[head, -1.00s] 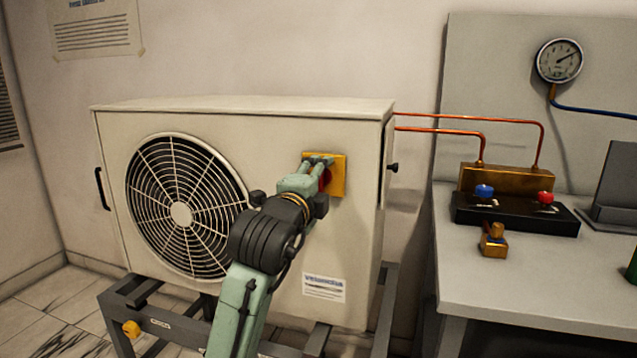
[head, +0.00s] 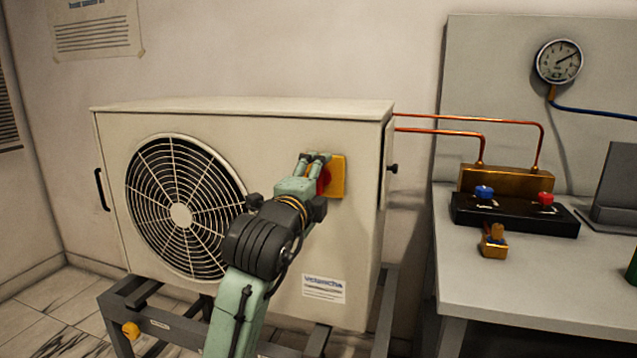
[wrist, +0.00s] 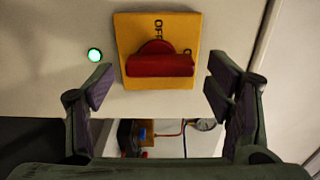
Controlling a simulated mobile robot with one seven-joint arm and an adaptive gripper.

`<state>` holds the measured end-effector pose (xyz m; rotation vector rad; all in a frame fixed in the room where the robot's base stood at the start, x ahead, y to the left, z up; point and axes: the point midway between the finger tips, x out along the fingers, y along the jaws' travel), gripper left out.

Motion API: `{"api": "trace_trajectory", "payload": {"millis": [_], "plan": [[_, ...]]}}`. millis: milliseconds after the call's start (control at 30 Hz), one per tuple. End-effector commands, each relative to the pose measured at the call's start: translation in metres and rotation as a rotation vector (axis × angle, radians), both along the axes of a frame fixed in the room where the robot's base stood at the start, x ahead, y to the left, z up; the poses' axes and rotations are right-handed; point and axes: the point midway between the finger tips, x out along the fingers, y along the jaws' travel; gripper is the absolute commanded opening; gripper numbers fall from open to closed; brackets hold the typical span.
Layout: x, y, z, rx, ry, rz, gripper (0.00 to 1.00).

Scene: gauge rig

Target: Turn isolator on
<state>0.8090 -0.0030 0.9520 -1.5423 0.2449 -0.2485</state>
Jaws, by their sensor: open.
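The isolator is a yellow square plate (head: 339,176) with a red rotary handle (head: 324,180) on the front of the pale outdoor unit (head: 270,140). In the wrist view the red handle (wrist: 160,65) lies level across the yellow plate (wrist: 185,25). OFF is printed above it, and a partly hidden label starting with O is at its right. My gripper (wrist: 160,88) is open and empty. Its fingers are on either side of the handle, with a gap at each end. In the head view my gripper (head: 314,158) covers part of the plate.
A green lamp (wrist: 95,54) glows beside the plate in the wrist view. A fan grille (head: 180,214) is left of my arm. At right, a bench (head: 540,290) carries a brass manifold (head: 507,180) with blue and red knobs. A gauge (head: 559,62) is above.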

Motion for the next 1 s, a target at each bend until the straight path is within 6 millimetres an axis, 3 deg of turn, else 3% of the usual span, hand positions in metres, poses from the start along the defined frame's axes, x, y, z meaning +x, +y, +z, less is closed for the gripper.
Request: {"api": "trace_trajectory", "payload": {"millis": [300,500,700,1000], "plan": [[-0.062,0.022,0.0,0.001,-0.003,0.004,0.73],[-0.093,0.031,0.0,0.0,-0.002,0.002,0.73],[-0.105,0.034,0.0,0.002,-0.002,0.002,0.73],[-0.105,0.035,0.001,-0.002,-0.003,0.003,0.73]]}}
